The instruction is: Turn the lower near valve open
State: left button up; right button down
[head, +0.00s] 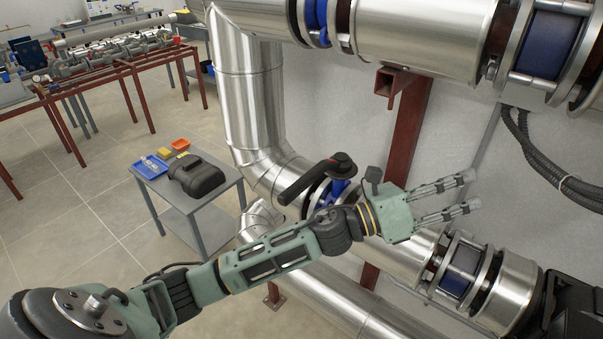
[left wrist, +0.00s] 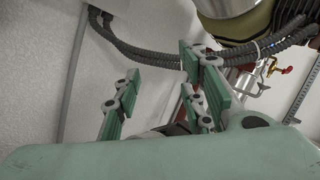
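The lower pipe carries a valve with a blue body (head: 340,187) and a dark lever handle (head: 305,182). The handle points down to the left from its hub, above the pipe. My left gripper (head: 471,191) is open and empty, with its fingers spread and pointing right. It is to the right of the handle and apart from it, over the lower pipe. My left forearm and wrist pass in front of part of the valve and pipe. In the left wrist view, the spread fingers (left wrist: 160,85) have nothing between them, and the valve handle does not show. My right gripper is not in view.
A large upper pipe (head: 420,38) with blue fittings runs above. A red-brown post (head: 408,130) stands behind the gripper. Black hoses (head: 555,165) hang on the wall at right. A small grey table (head: 215,190) with a dark case (head: 197,175) stands at left.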

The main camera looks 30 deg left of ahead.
pick_arm(q)
jog(key=s+d+r+m+g+h, duration=0.25)
jog(key=m+g, duration=0.55)
jog(key=m, duration=0.6)
jog(key=m+g+y+p, duration=0.2)
jog(key=m+g+y, duration=0.5)
jog(key=m+y, duration=1.05)
send_near(300, 180)
jog(key=a+f+m+h, duration=0.1)
jog(key=f+m+h, duration=0.1)
jog(key=shift+n, duration=0.25)
jog(key=p+x, duration=0.2)
jog(key=x, duration=0.4)
jog(key=shift+s+f+p, duration=0.1)
jog(key=shift+f+p, duration=0.1)
jog(key=shift+p, duration=0.1)
jog(key=shift+d+f, duration=0.1)
jog(key=shift+f, duration=0.3)
jog(key=shift+c, duration=0.7)
